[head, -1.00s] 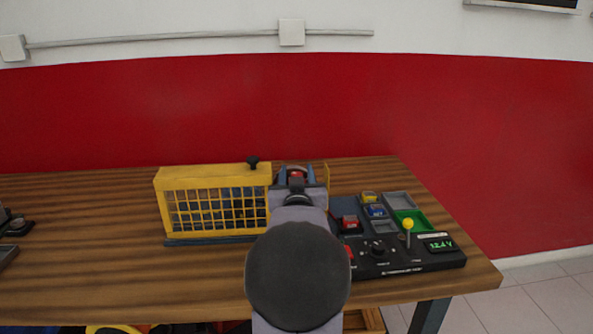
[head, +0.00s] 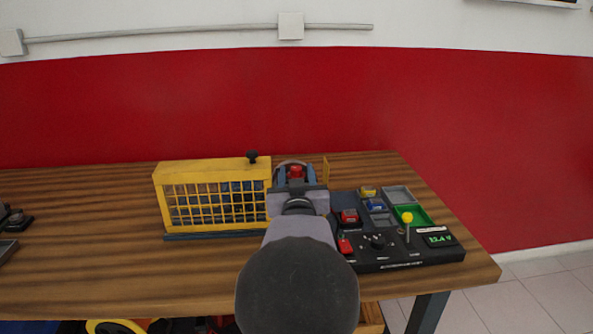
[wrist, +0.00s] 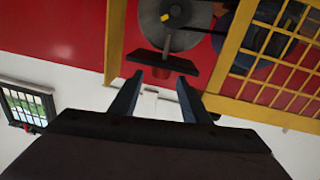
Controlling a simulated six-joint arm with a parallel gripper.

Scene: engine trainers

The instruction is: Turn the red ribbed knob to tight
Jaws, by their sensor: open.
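The red knob (head: 296,172) shows in the head view near the back of the bench, between the fingertips of my gripper (head: 296,180). In the wrist view the red knob (wrist: 174,71) is small, beside a dark bar (wrist: 150,60) in front of a grey disc (wrist: 167,35). My gripper (wrist: 160,83) is open, with its two blue-grey fingers apart and nothing held between them. The knob lies just beyond the fingertips in that view. I cannot make out its ribs, any contact, or a tight mark.
A yellow mesh guard (head: 217,206) with a black knob on top stands just left of my gripper. A thin yellow post (head: 325,172) is close on the right. A black control panel (head: 400,256) with a yellow-topped lever and small parts trays lies right. The bench's left middle is clear.

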